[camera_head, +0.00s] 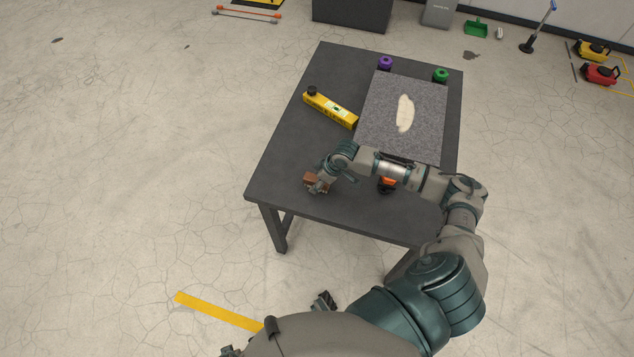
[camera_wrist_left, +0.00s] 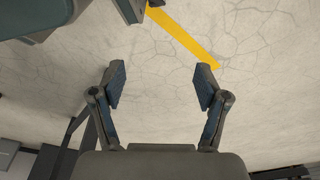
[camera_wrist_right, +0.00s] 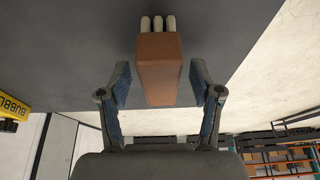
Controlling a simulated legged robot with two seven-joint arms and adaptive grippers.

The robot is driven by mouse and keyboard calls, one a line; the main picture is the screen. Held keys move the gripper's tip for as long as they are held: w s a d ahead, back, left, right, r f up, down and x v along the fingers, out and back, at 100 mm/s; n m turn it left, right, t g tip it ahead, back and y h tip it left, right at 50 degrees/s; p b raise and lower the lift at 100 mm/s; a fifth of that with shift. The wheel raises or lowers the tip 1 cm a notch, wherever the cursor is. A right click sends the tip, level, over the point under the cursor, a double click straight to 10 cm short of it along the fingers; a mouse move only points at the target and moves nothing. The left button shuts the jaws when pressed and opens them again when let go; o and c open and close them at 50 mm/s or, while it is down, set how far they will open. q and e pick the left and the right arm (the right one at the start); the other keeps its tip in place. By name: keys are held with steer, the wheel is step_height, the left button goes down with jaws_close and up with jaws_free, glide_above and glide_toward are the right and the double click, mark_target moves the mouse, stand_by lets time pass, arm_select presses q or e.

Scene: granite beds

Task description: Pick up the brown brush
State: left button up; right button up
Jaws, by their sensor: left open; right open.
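The brown brush (camera_head: 315,179) lies near the front left corner of the dark table, partly covered by my right gripper (camera_head: 318,187). In the right wrist view the brush (camera_wrist_right: 158,68) shows as a brown block with pale bristle tufts at its far end. My right gripper is open, with its fingers (camera_wrist_right: 158,86) on either side of the near part of the block. Gaps show between the fingers and the block. My left gripper (camera_wrist_left: 162,76) is open and empty over the floor, away from the table.
The dark table (camera_head: 293,140) also holds a yellow level (camera_head: 331,109) and a grey granite slab (camera_head: 378,105) with a pale patch. Purple (camera_head: 385,63) and green (camera_head: 441,75) round items stand behind it. An orange-and-black item (camera_head: 387,185) is partly hidden by my right arm.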

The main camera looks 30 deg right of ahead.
steer(key=shift+x, duration=0.85)
steer(key=shift+d, duration=0.15)
jaws_close()
arm_select(q)
steer(key=shift+w+r, duration=0.2)
steer(key=shift+r, duration=0.2)
arm_select(e)
steer(key=shift+r, duration=0.1)
arm_select(q)
steer(key=s+f, duration=0.1)
steer(key=f+p, duration=0.1)
steer(key=s+f, duration=0.1)
steer(key=shift+s+a+f+p, duration=0.15)
steer(key=shift+s+f+p, duration=0.15)
steer(key=shift+f, duration=0.1)
arm_select(e)
step_height(320, 180, up, 10)
steer(key=shift+f, duration=0.1)
